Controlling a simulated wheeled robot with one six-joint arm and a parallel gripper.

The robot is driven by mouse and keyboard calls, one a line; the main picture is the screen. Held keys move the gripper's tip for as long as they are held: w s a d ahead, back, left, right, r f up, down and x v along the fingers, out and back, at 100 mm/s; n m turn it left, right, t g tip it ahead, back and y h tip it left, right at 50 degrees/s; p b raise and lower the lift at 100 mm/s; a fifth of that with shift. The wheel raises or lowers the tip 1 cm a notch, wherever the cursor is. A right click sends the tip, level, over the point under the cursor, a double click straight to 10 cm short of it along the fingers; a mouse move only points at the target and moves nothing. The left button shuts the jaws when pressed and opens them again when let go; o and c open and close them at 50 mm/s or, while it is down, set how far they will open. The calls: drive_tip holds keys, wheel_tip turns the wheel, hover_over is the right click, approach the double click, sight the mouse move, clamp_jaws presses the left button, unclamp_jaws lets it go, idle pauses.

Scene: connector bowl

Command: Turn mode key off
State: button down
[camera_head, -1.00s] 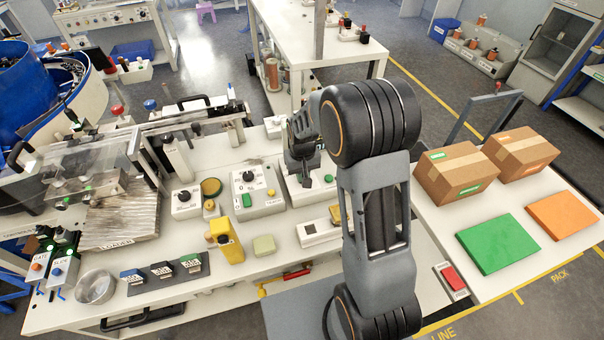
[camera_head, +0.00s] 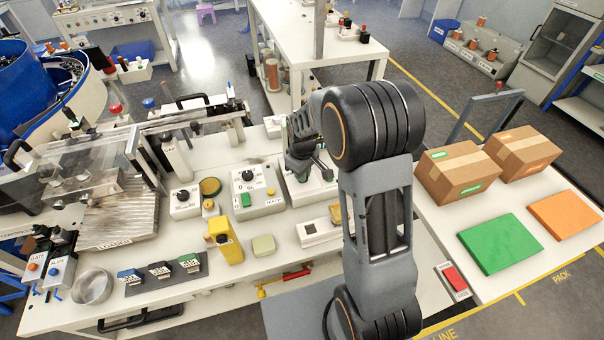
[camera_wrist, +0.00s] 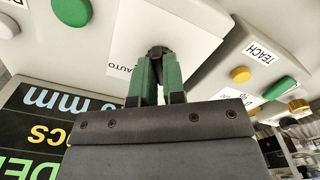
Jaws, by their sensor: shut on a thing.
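In the wrist view the green fingers of my gripper (camera_wrist: 158,66) are shut on the mode key (camera_wrist: 157,49), a dark knob on a white control box (camera_wrist: 198,30). An AUTO label (camera_wrist: 122,70) is beside the key. The fingers hide much of the key, so its exact angle cannot be read. In the head view my gripper (camera_head: 300,168) is over the white box (camera_head: 318,193) right of the TEACH box (camera_head: 262,206); my arm partly covers it.
The TEACH box carries a dial, a green button and a yellow button (camera_head: 271,191). A yellow bottle-like object (camera_head: 228,245) and a pale green block (camera_head: 263,246) stand in front. A black display panel (camera_wrist: 50,125) with coloured text is close by in the wrist view.

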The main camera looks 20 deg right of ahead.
drive_tip(key=shift+n, duration=0.9)
drive_tip(key=c, duration=1.2)
unclamp_jaws()
drive_tip(key=shift+r, duration=0.15)
wheel_tip(320, 180, up, 14)
drive_tip(key=shift+f, duration=0.2)
